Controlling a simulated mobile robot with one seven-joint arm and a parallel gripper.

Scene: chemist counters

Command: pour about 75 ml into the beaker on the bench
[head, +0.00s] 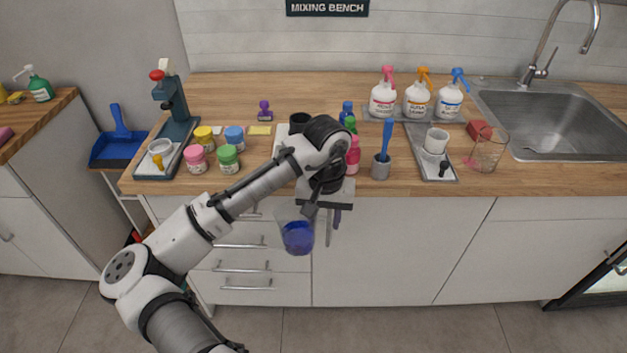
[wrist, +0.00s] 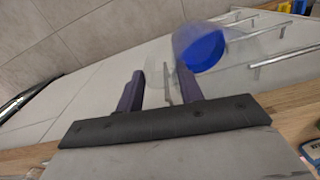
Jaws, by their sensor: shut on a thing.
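My gripper (head: 326,213) hangs in front of the counter's front edge, below the worktop, and is shut on a clear jug (head: 294,214). The jug holds blue liquid (head: 298,238) in its lower part and hangs left of the fingers in the head view. In the wrist view the two dark purple fingers (wrist: 160,78) point away and the jug (wrist: 190,38) with its blue liquid (wrist: 203,52) is at the upper right. The exact grip on the jug is unclear. A clear glass beaker (head: 487,152) stands on the worktop at the right, beside the sink, apart from my gripper; it looks empty.
A grey tray (head: 443,170) with a white cup (head: 435,143) stands left of the beaker. A grey holder (head: 380,169) with a blue tool and a pink bottle (head: 352,156) are near my arm. Labelled pump bottles (head: 417,97) stand behind. The sink (head: 560,125) is at right.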

